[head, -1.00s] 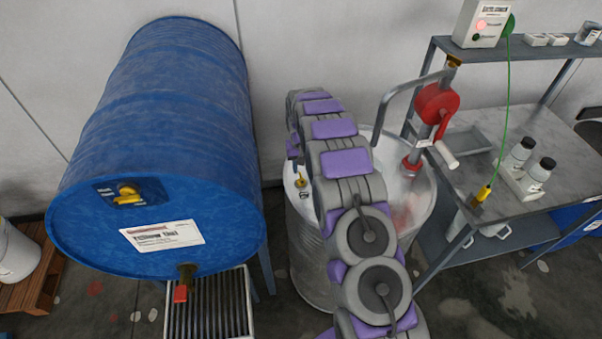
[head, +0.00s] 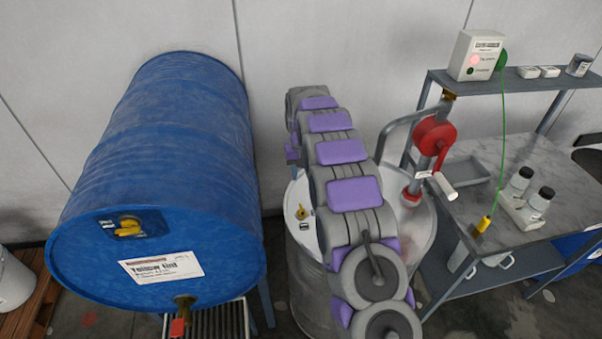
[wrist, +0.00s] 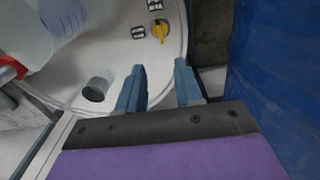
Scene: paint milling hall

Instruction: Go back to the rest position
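My arm extends forward in the head view, its grey and purple links in front of a grey-white drum. The gripper end is hidden there behind the links. In the wrist view my gripper (wrist: 158,82) shows two blue-grey fingers, spread apart with nothing between them. They are over or near the pale drum lid (wrist: 120,72), which has a round hole and a yellow knob (wrist: 160,29). The blue drum (wrist: 275,90) is to the right of the fingers.
A blue drum (head: 160,170) lies on a stand at left, with a red-handled tap (head: 180,322). A red hand pump (head: 435,133) stands on the pale drum (head: 418,235). A bench (head: 530,165) at right holds bottles (head: 535,200). A control box (head: 476,55) sits on its shelf.

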